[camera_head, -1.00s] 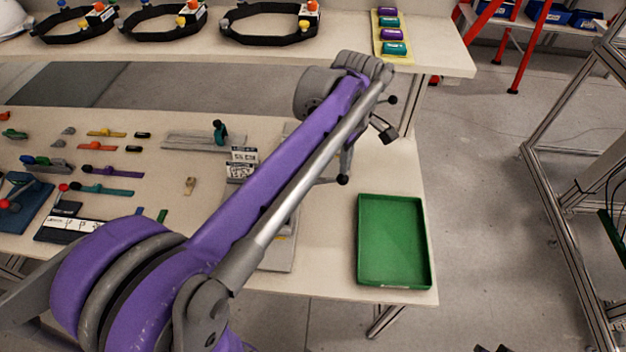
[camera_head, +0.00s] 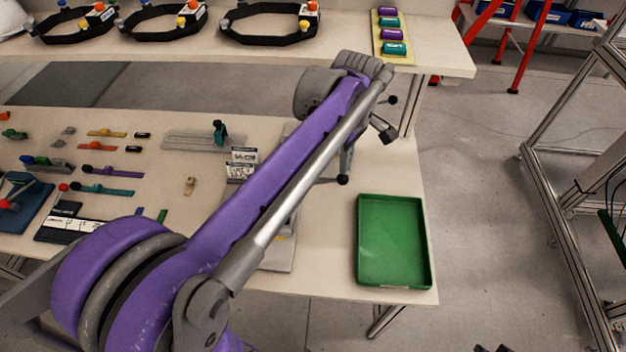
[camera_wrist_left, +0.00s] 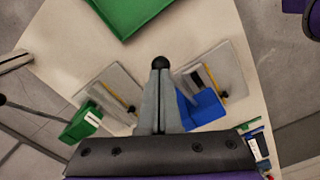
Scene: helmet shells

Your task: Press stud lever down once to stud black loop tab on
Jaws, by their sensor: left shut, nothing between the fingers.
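My left gripper (camera_head: 343,179) hangs from the purple arm above the table's right part, left of the green tray. Its fingers are together and empty; in the left wrist view the gripper (camera_wrist_left: 159,64) shows a dark round tip. Two fixtures on grey plates flank the fingers there: one with a green block (camera_wrist_left: 81,124), one with a blue block (camera_wrist_left: 201,107). The fingers appear apart from both. I cannot tell which carries the stud lever. Small black pieces (camera_head: 143,135) lie on the table; I cannot tell whether one is the loop tab. My arm hides much of the fixtures.
The green tray (camera_head: 394,240) sits at the table's right end. Small coloured parts and a blue fixture with a red knob (camera_head: 7,204) stand at left. A shelf with black bands (camera_head: 270,37) runs behind. Dark tips at the bottom edge may be my right gripper.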

